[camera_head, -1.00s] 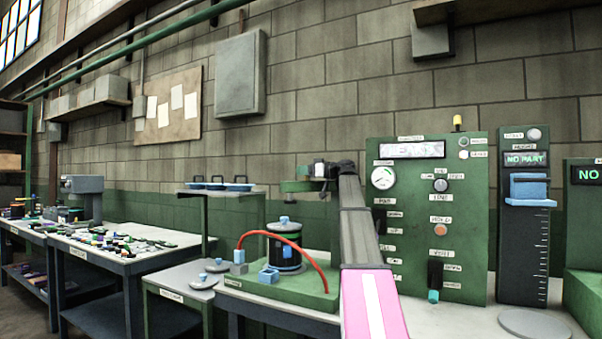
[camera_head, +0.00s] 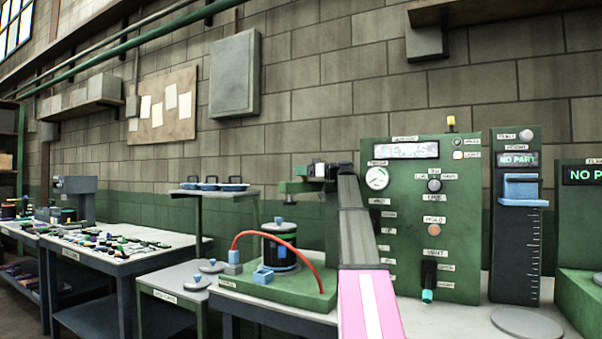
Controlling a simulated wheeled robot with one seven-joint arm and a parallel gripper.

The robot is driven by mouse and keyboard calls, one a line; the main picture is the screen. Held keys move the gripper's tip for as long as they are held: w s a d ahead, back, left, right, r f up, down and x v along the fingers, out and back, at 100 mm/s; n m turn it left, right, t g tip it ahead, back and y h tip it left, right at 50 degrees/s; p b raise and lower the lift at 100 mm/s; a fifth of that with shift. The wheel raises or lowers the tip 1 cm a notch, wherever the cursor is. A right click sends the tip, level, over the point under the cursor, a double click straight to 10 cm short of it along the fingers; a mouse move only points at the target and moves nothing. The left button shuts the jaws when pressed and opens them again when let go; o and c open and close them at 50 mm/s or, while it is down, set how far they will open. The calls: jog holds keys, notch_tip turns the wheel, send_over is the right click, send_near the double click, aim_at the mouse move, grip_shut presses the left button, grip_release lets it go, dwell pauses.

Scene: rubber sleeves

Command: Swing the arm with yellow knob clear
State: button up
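A short green arm (camera_head: 299,187) stands out to the left at the top of the green fixture, above a black canister (camera_head: 279,250) with a blue cap. I cannot make out a yellow knob on it. My gripper (camera_head: 317,171) is at the far end of my grey and pink arm, right at the green arm's upper right part. Its fingers are small, dark and partly lost against the fixture, so I cannot tell whether they touch it or hold anything. The canister stands on a green base (camera_head: 312,294).
A red hose (camera_head: 312,258) arches over the base from a blue block. A green control panel (camera_head: 400,215) with a yellow-topped lamp (camera_head: 451,123) stands at right, beside a dark height gauge (camera_head: 516,240). A small shelf with blue dishes (camera_head: 235,187) is at left.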

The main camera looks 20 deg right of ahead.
jog(key=shift+r, duration=0.55)
notch_tip(320, 180, up, 3)
jog(key=shift+w, duration=0.1)
jog(key=s+a+r, duration=0.4)
jog(key=a+r, duration=0.3)
jog(key=a, duration=0.4)
